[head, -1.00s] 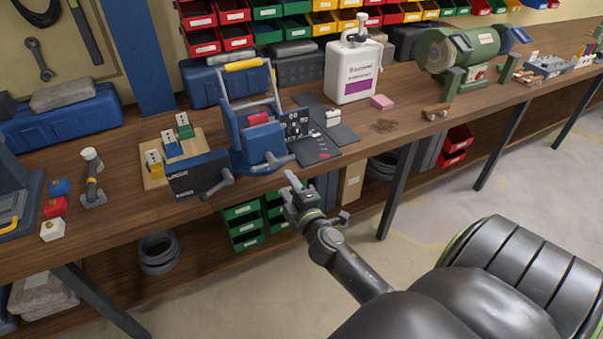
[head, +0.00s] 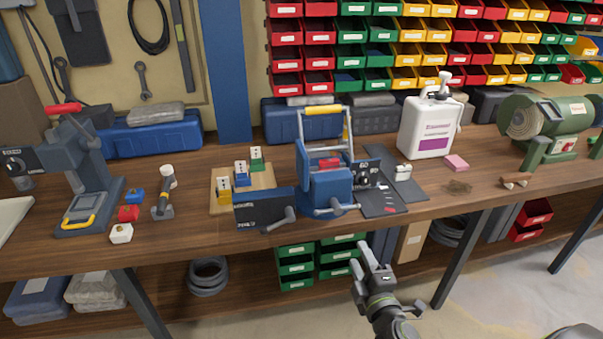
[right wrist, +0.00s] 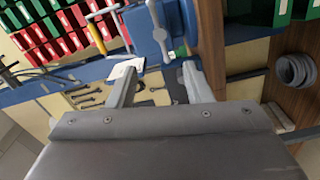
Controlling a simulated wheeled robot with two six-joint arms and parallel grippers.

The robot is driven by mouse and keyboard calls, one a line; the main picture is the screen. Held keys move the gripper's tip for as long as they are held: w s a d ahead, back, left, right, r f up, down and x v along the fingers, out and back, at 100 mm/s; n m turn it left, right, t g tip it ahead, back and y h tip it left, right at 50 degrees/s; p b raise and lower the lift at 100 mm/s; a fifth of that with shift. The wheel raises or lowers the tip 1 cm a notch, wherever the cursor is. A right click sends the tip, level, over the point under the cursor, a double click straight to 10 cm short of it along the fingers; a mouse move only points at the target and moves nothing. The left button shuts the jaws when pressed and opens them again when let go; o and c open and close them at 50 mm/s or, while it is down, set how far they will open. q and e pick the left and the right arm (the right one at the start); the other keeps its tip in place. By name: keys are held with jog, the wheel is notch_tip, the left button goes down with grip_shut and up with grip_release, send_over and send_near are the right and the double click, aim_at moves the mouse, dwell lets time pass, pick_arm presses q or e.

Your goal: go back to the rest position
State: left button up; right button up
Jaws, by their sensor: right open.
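My right gripper (head: 370,265) is open in front of the bench's front edge, below the blue machine (head: 328,188) with the yellow handle. Its two fingers (right wrist: 160,85) also show in the right wrist view, apart, with nothing between them that they touch. The blue machine appears beyond the fingertips there. A board with yellow, blue and green socket boxes (head: 255,164) sits on the bench left of the machine. Loose blue (head: 135,195), red (head: 128,213) and white (head: 121,233) boxes lie farther left. My left gripper is not in view.
The wooden bench (head: 420,208) runs across the view. A press with a red handle (head: 88,165) stands at the left, a white jug (head: 428,125) and green grinder (head: 548,120) at the right. Green bins (head: 296,268) sit under the bench. The floor in front is open.

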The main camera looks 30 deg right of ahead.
jog(key=s+f+m+g+y, duration=0.1)
jog(key=s+f+m+g, duration=0.3)
jog(key=f, duration=1.2)
jog(key=s+f+m+g+y, duration=0.1)
jog(key=s+f+m+g, duration=0.35)
jog(key=f, duration=1.25)
jog(key=s+a+f+m+g, duration=0.1)
jog(key=s+f+g, duration=0.1)
jog(key=s+f, duration=0.3)
jog(key=s+a+f+m+g+y, duration=0.1)
jog(key=s+f, duration=0.5)
jog(key=s, duration=0.8)
jog(key=s+a+f+m+g, duration=0.1)
jog(key=s+f+m+g, duration=0.2)
jog(key=s, duration=0.6)
notch_tip(320, 180, down, 2)
jog(key=shift+s+a+f+g, duration=0.15)
jog(key=shift+s+a+g, duration=0.1)
jog(key=shift+g, duration=0.6)
